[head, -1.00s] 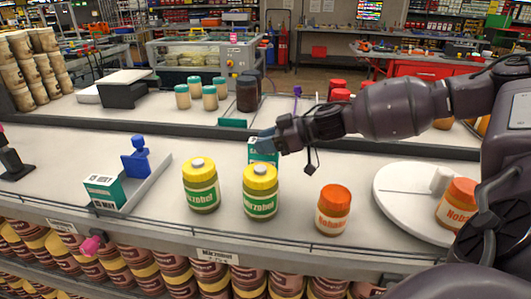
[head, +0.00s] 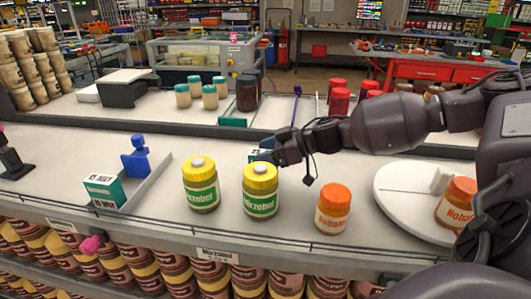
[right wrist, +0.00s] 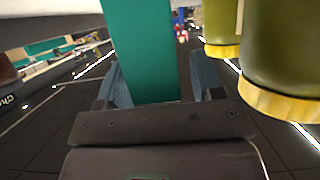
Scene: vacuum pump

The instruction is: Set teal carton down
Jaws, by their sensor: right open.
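The teal-and-white carton (head: 257,155) stands behind the front yellow-lidded jar (head: 260,192), which hides most of it in the head view. My right gripper (head: 268,157) is at the carton, its fingers mostly hidden there. In the right wrist view the carton's teal face (right wrist: 142,50) lies between the two blue fingers of the open right gripper (right wrist: 160,85). I cannot tell whether the fingers touch it. Its base is hidden, so its contact with the counter does not show. A second teal carton (head: 104,190) sits in a grey tray at the left. My left gripper is not in view.
Another yellow-lidded jar (head: 200,186) and an orange-lidded jar (head: 333,208) stand along the front. A white round turntable (head: 400,190) is at the right with another orange-lidded jar. Counter between tray and jars is clear.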

